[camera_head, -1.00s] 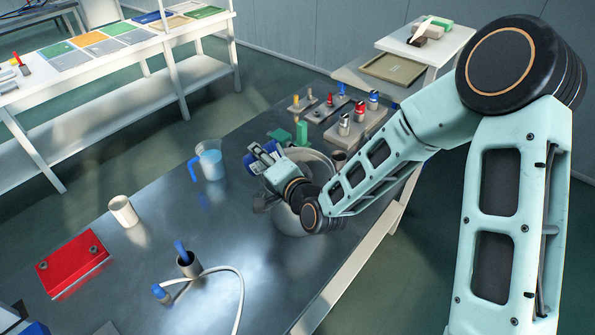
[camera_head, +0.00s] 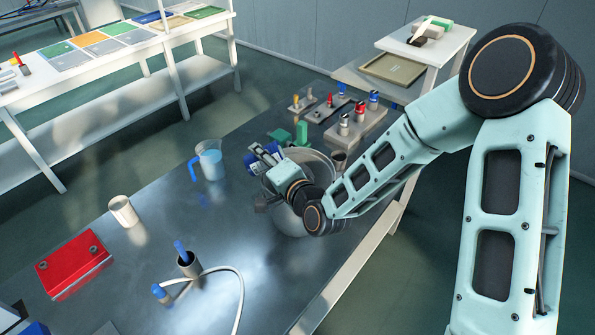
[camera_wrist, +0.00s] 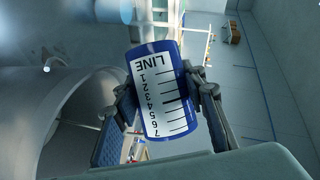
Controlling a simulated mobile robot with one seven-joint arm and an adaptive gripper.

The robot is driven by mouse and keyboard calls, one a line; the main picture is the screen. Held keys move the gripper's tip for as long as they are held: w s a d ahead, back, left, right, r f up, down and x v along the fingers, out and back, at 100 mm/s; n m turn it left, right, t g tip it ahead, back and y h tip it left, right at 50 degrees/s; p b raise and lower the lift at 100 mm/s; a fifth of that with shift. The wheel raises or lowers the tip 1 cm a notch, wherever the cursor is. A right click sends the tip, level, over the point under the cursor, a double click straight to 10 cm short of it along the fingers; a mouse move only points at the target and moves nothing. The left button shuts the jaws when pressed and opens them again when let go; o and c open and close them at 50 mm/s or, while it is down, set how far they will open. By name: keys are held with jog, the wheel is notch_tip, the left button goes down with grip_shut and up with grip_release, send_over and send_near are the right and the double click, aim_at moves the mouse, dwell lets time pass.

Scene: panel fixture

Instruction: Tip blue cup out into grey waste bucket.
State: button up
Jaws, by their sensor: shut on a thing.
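The blue cup (camera_wrist: 167,90) carries a white label with a number scale and the word LINE. It fills the middle of the wrist view. My gripper (camera_wrist: 163,98) is shut on it, one finger on each side. In the head view the cup (camera_head: 256,163) is small, partly hidden by my gripper (camera_head: 265,170), and looks tilted at the left rim of the grey waste bucket (camera_head: 288,222). My wrist and forearm hide much of the bucket. The bucket (camera_wrist: 80,105) also shows large at the left of the wrist view. The cup's mouth and contents cannot be made out.
A clear jug with blue liquid (camera_head: 210,163) stands left of the bucket. A white cup (camera_head: 123,211), a red box (camera_head: 73,264) and a dark holder with a blue-handled tool (camera_head: 188,264) stand nearer. Racks of small fittings (camera_head: 345,125) lie behind the bucket.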

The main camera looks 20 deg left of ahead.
jog(key=shift+f+m, duration=0.1)
jog(key=shift+m, duration=0.2)
dwell(0.5)
jog(key=shift+w+d+f+m+y+b, duration=0.2)
jog(key=shift+w+d+m+b, duration=0.1)
jog(key=shift+d+b, duration=0.15)
jog(key=shift+w+d+f+m+y+b, duration=0.2)
jog(key=shift+d+m+b, duration=0.15)
jog(key=shift+b, duration=0.2)
dwell(1.0)
jog(key=shift+w+d+r+m+y+b, duration=0.1)
jog(key=shift+d+r+m+y+b, duration=0.1)
jog(key=shift+r+m+y+b, duration=0.4)
dwell(1.4)
